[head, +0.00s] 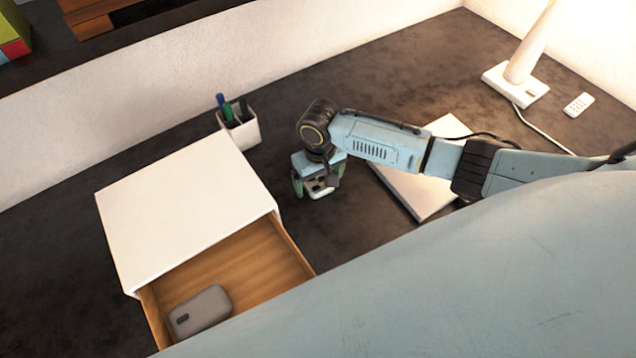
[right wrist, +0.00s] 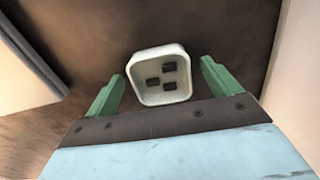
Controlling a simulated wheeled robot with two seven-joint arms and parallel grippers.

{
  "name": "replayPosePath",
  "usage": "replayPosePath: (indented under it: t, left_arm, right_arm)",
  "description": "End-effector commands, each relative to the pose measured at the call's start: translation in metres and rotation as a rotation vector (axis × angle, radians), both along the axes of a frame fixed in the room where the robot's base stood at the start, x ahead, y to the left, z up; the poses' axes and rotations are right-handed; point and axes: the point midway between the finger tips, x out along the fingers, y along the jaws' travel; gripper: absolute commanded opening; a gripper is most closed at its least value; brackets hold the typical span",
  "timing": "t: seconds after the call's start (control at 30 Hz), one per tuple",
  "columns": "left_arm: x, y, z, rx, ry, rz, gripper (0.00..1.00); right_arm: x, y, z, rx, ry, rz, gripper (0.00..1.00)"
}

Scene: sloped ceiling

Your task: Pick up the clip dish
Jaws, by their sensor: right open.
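The clip dish (right wrist: 143,91) is a small white square dish with rounded corners, holding 3 dark clips. In the right wrist view it lies between the green fingers of my right gripper (right wrist: 162,72), with a gap on each side. In the head view my right gripper (head: 314,189) points down over the dark desk, just right of the white drawer unit. It is open, and the dish (head: 319,190) shows partly below it, the rest hidden by the gripper. My left gripper is not in view.
The white drawer unit (head: 185,205) has its drawer (head: 258,262) pulled out, with a grey device (head: 202,309) inside. A pen cup (head: 241,131) stands behind. A flat pale slab (head: 430,195) lies under my right arm. A lamp (head: 520,75) and remote (head: 578,104) are far right.

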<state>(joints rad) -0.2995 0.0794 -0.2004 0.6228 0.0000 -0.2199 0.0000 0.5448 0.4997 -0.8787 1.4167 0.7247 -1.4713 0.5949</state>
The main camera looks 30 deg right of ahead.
Motion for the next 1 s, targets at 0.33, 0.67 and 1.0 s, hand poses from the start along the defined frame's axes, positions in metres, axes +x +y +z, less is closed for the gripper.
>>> replayPosePath:
  t: [0.33,0.67,1.0]
  left_arm:
    - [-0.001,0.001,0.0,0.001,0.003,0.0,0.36]
    - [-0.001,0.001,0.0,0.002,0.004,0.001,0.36]
    - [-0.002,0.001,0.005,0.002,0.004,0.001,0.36]
  right_arm:
    - [0.0,0.0,0.0,0.001,0.0,0.001,0.72]
    - [0.0,0.0,0.0,0.001,-0.001,0.0,0.38]
    - [0.001,0.001,0.024,0.003,-0.003,0.001,0.38]
